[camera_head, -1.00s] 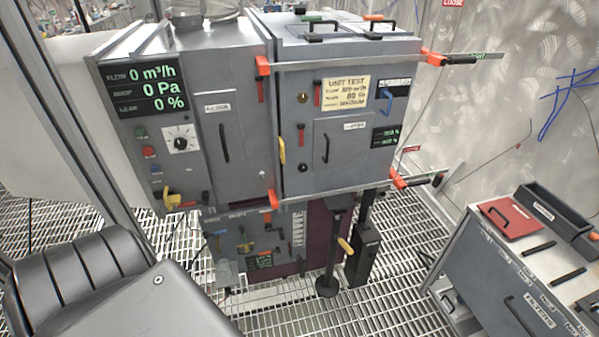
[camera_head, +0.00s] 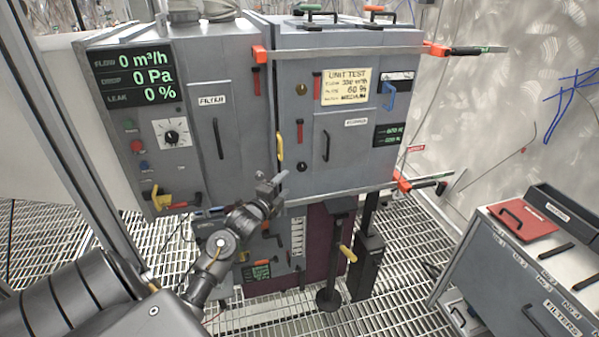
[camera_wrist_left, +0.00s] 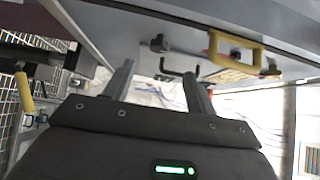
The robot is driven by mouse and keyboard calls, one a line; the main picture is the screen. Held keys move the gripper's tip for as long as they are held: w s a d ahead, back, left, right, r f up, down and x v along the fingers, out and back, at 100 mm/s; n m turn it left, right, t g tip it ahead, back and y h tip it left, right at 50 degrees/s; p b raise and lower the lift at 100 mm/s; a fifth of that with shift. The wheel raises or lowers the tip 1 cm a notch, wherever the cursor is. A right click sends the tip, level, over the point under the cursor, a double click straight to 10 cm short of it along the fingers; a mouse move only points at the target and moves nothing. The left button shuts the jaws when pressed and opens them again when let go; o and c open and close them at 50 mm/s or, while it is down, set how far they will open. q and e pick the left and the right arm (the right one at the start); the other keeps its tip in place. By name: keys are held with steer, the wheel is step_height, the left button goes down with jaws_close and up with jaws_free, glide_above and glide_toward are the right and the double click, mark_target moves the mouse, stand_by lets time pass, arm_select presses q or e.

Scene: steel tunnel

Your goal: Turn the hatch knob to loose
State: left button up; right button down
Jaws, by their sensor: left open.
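The grey cabinet (camera_head: 240,70) stands ahead with a left filter door (camera_head: 213,125) and a right hatch door (camera_head: 340,150). My right gripper is out of view.
A yellow handle (camera_wrist_left: 236,48) and a black hook-shaped part show close beyond the fingers in the wrist view. Red-ended clamp bars (camera_head: 345,53) cross the cabinet front. A drawer unit (camera_head: 520,260) stands at the right. Grated floor lies between.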

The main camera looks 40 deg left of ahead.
mark_target(301, 168)
arm_select(q)
steer(key=w, duration=0.3)
steer(key=w+a, duration=0.1)
steer(key=w, duration=0.2)
steer(key=w+p, duration=0.1)
steer(key=w, duration=0.2)
steer(key=shift+w+a, duration=0.15)
steer(key=shift+a, duration=0.2)
steer(key=shift+w, duration=0.5)
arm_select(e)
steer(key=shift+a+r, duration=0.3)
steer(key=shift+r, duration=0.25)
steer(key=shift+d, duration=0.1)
